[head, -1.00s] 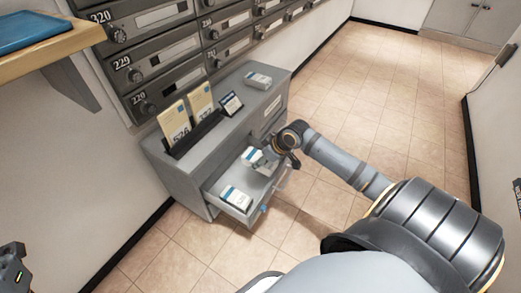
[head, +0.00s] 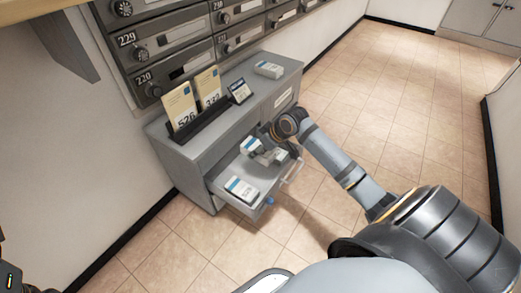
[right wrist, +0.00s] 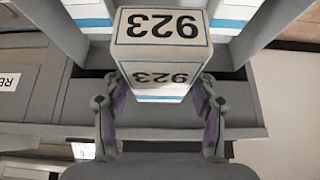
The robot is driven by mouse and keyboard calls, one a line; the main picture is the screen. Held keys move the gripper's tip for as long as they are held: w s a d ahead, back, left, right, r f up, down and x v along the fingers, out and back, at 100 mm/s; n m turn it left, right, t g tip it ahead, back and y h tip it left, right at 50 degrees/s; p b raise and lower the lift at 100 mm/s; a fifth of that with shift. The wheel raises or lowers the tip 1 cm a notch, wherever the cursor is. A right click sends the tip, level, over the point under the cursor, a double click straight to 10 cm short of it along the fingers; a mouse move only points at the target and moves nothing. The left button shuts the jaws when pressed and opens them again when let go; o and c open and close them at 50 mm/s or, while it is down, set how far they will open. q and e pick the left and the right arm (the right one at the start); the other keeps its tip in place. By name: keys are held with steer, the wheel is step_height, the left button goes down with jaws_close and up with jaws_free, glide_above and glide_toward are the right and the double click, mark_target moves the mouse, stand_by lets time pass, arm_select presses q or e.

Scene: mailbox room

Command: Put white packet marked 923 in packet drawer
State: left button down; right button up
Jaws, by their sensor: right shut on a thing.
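The white packet marked 923 (right wrist: 160,45) is held by my right gripper (right wrist: 160,108), whose fingers are on either side of it in the right wrist view. In the head view the packet (head: 250,145) is over the back part of the open lower drawer (head: 213,186); I cannot tell whether it touches the drawer. Another white packet with a blue stripe (head: 242,188) lies in the front left of that drawer. My left gripper's fingers are not seen; only a sliver of my left arm shows at the left edge.
The grey cabinet holds a rack (head: 200,122) with two tan envelopes (head: 180,106) and a small dark card (head: 240,91). A white packet (head: 269,69) lies on its top. Numbered mailboxes (head: 170,60) line the wall behind. The tiled floor to the right is free.

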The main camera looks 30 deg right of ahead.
steer(key=o, duration=1.3)
steer(key=shift+r, duration=0.1)
steer(key=v, duration=0.6)
steer(key=shift+d, duration=0.2)
steer(key=shift+s+r, duration=0.3)
steer(key=shift+r, duration=0.3)
